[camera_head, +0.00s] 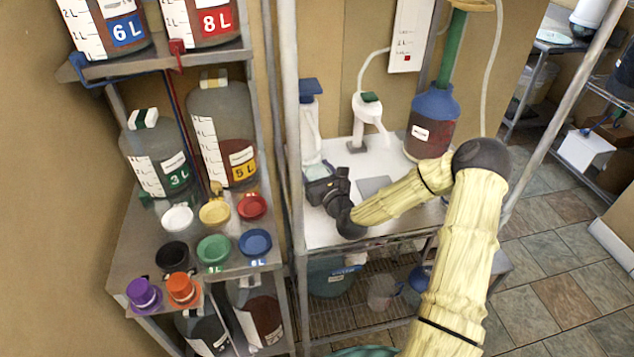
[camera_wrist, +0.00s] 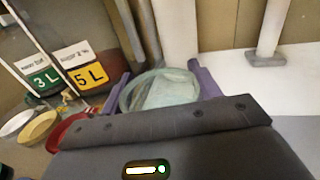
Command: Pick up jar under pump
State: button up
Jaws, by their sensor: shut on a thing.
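The clear, pale green jar (camera_wrist: 168,92) shows in the wrist view between the two purple fingers of my gripper (camera_wrist: 162,84). My gripper is shut on it; the dark gripper body hides its lower part. In the head view my gripper (camera_head: 316,172) is at the left end of the white counter, below the white pump (camera_head: 310,118) with a blue top. The gripper hides most of the jar there, and I cannot tell whether the jar touches the counter.
A second white pump (camera_head: 367,112) with a green top and a blue-topped red bucket (camera_head: 432,122) stand farther right on the counter (camera_head: 400,215). A metal post (camera_head: 290,100) and a shelf with several coloured lids (camera_head: 214,249) are close on the left.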

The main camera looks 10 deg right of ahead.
jog(key=shift+r, duration=0.1)
jog(key=shift+r, duration=0.55)
jog(key=s+d+r+p, duration=0.1)
jog(key=s+d+r, duration=0.2)
jog(key=s, duration=0.8)
jog(key=shift+s+d, duration=0.15)
jog(key=shift+s, duration=0.15)
jog(key=p, duration=0.5)
jog(key=shift+s+d+r, duration=0.1)
jog(key=shift+s+d, duration=0.15)
jog(key=shift+s, duration=0.1)
